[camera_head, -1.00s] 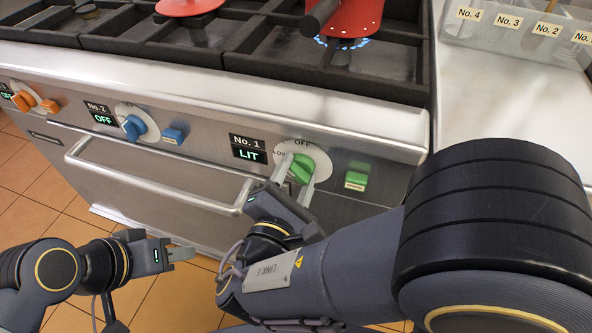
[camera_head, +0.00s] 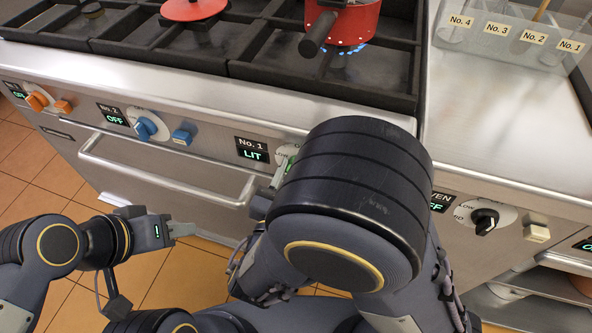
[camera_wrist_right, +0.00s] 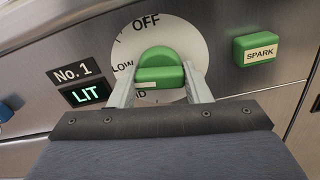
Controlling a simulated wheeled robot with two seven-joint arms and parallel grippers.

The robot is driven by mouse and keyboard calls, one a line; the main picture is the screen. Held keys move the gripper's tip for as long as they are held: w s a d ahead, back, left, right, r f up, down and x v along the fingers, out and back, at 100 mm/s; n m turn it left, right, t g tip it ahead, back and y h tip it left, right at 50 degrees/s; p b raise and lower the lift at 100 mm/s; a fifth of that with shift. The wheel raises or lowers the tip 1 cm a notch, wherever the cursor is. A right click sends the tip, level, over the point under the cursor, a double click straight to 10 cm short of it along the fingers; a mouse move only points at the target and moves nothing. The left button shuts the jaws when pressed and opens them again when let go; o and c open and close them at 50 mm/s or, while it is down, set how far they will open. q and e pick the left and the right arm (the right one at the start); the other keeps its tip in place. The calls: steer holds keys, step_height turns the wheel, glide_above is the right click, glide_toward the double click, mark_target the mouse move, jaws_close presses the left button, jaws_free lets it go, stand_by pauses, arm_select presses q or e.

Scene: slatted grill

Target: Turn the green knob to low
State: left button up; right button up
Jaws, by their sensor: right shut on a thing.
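The green knob (camera_wrist_right: 160,66) sits on a white dial in the right wrist view, below the word OFF and beside the word LOW. A white mark shows at the left of its grip, a little below LOW. My right gripper (camera_wrist_right: 160,75) has one finger on each side of the knob and is shut on it. In the head view my right arm hides most of the knob and the right gripper. The No. 1 display (camera_head: 252,149) reads LIT. My left gripper (camera_head: 183,230) is away from the panel at lower left; its finger gap is unclear.
A green SPARK button (camera_wrist_right: 257,48) is right of the knob. A blue knob (camera_head: 146,129), an orange knob (camera_head: 38,101) and a black oven knob (camera_head: 485,221) share the panel. The oven handle (camera_head: 165,175) runs below. A red pot (camera_head: 348,24) stands over blue flames.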

stand_by(0.4)
steer(key=o, duration=1)
steer(key=shift+s, duration=0.15)
steer(key=v, duration=0.7)
steer(key=shift+s+a, duration=0.1)
steer(key=shift+s, duration=0.15)
steer(key=shift+s, duration=0.1)
